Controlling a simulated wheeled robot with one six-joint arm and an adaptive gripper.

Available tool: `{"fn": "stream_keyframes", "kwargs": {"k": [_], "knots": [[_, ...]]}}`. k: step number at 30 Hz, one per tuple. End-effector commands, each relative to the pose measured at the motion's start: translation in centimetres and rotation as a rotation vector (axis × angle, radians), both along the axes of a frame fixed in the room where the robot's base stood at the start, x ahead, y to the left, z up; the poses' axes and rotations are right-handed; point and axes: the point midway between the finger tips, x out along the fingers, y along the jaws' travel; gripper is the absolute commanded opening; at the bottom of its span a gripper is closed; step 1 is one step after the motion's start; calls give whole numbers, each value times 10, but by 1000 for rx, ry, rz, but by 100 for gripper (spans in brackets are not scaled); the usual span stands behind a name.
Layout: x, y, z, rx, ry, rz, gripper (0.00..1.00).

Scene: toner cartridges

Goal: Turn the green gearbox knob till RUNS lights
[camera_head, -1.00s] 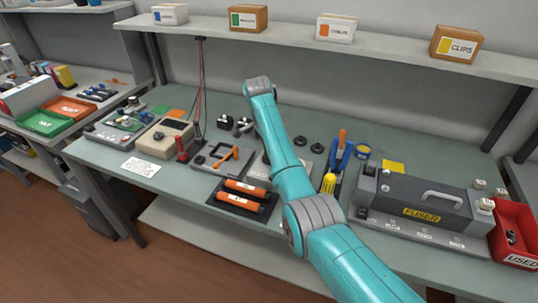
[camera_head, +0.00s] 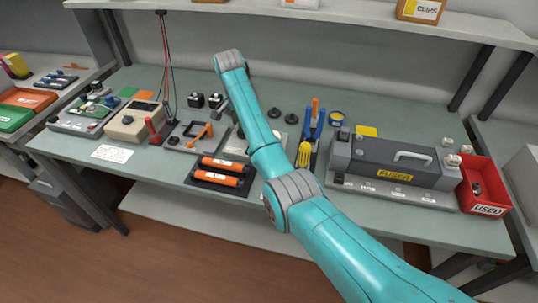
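A grey-based rig (camera_head: 78,118) stands at the left end of the bench, with small green, blue and light parts on it. It is too small for me to tell which part is the green gearbox knob or whether a RUNS light is lit. My arm reaches over the middle of the bench. My gripper (camera_head: 222,109) shows only as a small dark shape, partly hidden by the arm, well to the right of the rig. Its fingers are not clear, and I see nothing held in it.
A beige meter box (camera_head: 134,121), a grey tray with an orange handle (camera_head: 200,134) and orange rollers (camera_head: 218,183) lie between the rig and my arm. Red and black leads (camera_head: 169,75) hang near the meter. The fuser unit (camera_head: 400,165) and red bin (camera_head: 487,183) stand right.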

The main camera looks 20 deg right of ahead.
Motion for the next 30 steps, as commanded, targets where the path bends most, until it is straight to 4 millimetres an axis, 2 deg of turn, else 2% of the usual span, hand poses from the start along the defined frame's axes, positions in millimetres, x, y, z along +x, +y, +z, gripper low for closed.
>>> {"fn": "stream_keyframes", "kwargs": {"k": [4, 13, 24, 30], "knots": [[0, -1, 0, 0, -1, 144, 62], [0, -1, 0, 1, -1, 302, 62], [-1, -1, 0, 1, -1, 714, 62], [-1, -1, 0, 0, -1, 815, 62]]}}
